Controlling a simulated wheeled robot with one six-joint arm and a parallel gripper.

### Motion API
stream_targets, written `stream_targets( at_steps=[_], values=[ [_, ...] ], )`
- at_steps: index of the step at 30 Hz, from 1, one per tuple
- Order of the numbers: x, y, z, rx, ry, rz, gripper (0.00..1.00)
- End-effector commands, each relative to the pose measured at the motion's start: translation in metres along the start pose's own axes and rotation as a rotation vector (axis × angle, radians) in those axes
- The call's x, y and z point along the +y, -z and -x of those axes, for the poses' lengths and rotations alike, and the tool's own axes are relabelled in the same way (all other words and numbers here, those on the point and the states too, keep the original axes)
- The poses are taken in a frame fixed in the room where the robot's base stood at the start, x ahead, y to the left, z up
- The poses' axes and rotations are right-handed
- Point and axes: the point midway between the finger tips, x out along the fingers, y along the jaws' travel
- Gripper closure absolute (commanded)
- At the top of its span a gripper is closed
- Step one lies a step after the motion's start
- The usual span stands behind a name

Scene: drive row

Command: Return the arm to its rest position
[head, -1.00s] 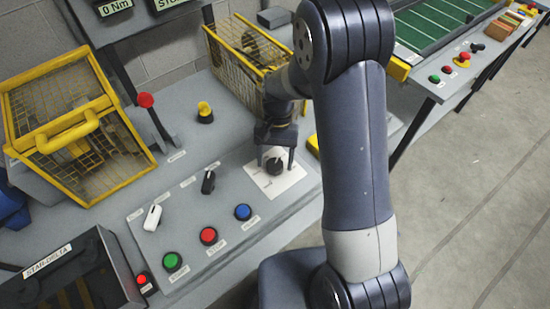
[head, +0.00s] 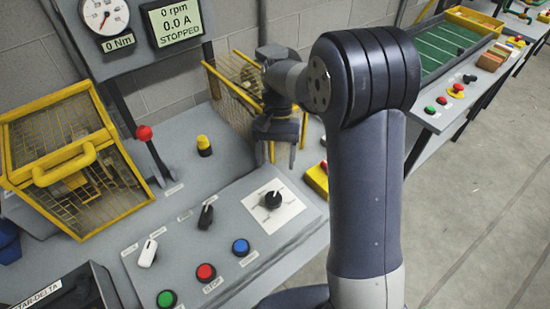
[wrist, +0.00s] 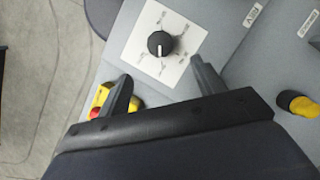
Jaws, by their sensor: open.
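My gripper (head: 282,155) is open and empty in the head view, raised above the bench behind the control panel. Its two fingers (wrist: 162,88) stand apart in the wrist view. A black rotary knob (head: 272,200) on a white dial plate (head: 290,210) sits in front of it and clear of the fingers. The knob also shows in the wrist view (wrist: 160,44), beyond the fingertips. My forearm and elbow fill the middle right of the head view.
Yellow mesh cages stand on the bench, one at the left (head: 75,160) and one behind my gripper (head: 225,85). A red-knobbed lever (head: 144,133), a yellow-topped button (head: 204,145) and a yellow box with a red button (head: 318,178) stand nearby. The display (head: 178,22) reads STOPPED.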

Motion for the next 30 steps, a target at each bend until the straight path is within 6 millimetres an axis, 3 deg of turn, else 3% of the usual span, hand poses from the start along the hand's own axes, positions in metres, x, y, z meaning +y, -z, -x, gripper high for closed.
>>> stream_targets(
  at_steps=[8, 22, 30],
  values=[
    [0.0, -0.001, -0.02, -0.005, -0.002, 0.0, 0.35],
    [0.0, -0.001, -0.1, -0.004, -0.001, 0.0, 0.35],
    [0.001, 0.0, -0.109, -0.001, 0.017, -0.042, 0.35]
  ],
)
